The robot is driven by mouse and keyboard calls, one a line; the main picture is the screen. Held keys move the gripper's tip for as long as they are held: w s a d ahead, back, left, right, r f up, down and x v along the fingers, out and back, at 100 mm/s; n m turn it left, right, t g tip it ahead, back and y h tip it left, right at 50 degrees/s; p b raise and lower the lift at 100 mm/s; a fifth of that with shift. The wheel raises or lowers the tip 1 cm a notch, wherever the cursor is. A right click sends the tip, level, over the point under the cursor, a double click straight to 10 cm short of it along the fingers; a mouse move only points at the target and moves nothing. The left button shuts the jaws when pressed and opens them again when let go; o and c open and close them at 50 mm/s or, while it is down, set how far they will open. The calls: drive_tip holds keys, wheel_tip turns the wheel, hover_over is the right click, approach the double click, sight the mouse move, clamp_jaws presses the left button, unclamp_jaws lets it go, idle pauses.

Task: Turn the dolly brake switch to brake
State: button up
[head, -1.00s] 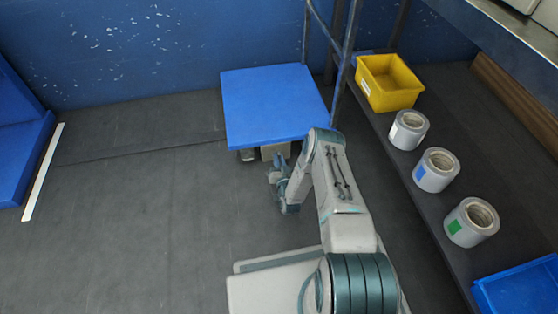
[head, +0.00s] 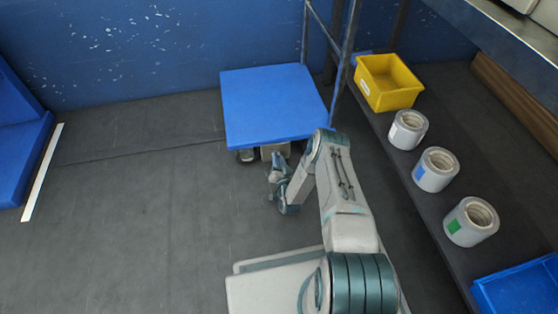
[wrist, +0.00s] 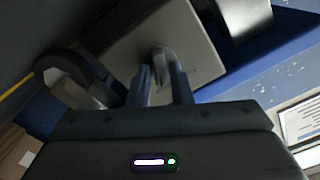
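The dolly (head: 272,100) has a blue flat deck and stands by the back wall. Under its near edge is a pale grey box (head: 275,149). In the wrist view this box (wrist: 195,62) fills the upper middle, and a small grey lever, the brake switch (wrist: 163,60), stands out from its face. My gripper (head: 274,172) is low in front of the box. In the wrist view my gripper's two fingers (wrist: 162,82) are a little apart, with the lever between or just beyond their tips. I cannot tell whether they touch it.
A caster wheel (wrist: 62,78) shows left of the fingers in the wrist view. A shelf on the right holds a yellow bin (head: 388,82), several tape-like rolls (head: 437,170) and a blue tray (head: 520,290). The floor (head: 130,220) to the left is clear.

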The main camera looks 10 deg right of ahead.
drive_tip(key=shift+o, duration=0.8)
drive_tip(key=s+p, duration=0.5)
drive_tip(key=s, duration=0.8)
drive_tip(key=shift+s+p, duration=0.3)
drive_tip(key=shift+s, duration=0.1)
